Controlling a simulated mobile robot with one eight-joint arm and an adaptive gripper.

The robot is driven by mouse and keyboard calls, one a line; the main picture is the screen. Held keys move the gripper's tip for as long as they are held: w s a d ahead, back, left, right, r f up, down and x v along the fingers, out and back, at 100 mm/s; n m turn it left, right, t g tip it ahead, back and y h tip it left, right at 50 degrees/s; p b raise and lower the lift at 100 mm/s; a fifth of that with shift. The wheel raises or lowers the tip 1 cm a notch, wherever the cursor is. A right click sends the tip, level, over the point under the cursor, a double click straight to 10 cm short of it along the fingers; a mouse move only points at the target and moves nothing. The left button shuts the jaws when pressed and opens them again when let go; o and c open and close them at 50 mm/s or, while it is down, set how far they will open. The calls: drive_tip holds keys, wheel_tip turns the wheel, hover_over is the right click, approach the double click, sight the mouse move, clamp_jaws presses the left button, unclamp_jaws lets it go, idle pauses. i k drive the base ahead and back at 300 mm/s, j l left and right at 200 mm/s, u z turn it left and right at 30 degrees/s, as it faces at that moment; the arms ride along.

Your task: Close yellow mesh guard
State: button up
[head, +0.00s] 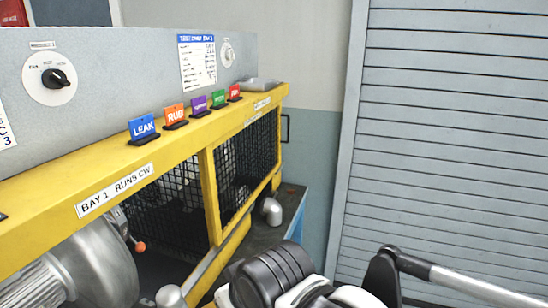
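The yellow mesh guard (212,192) runs along the bench in the head view, with a yellow frame and black mesh panels. One mesh panel (247,160) fills the right part of the frame. Dark mesh also shows behind the left opening (172,200). A small dark handle (287,128) sticks out at the far right end. I cannot tell from this view which part of the guard swings or how far it stands open. My arm's black and white links show at the bottom centre, in front of the bench's lower right. My gripper's fingers are not visible.
A grey blower (98,268) stands at the lower left, near a lever with an orange knob (140,247). Coloured label stands (143,128) line the yellow top ledge. A grey pipe elbow (272,210) sits on the bench end. A grey shutter (450,150) is at right.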

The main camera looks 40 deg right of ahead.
sight(219, 235)
drive_tip(key=z, duration=0.85)
drive_tip(key=i+l+z, duration=0.15)
drive_tip(key=i+l, duration=0.25)
drive_tip(key=i+l+z, duration=0.15)
drive_tip(key=i+l, duration=0.15)
drive_tip(key=i, duration=0.3)
drive_tip(key=i+l+z, duration=0.1)
drive_tip(key=i+l, duration=0.15)
drive_tip(key=i, duration=0.3)
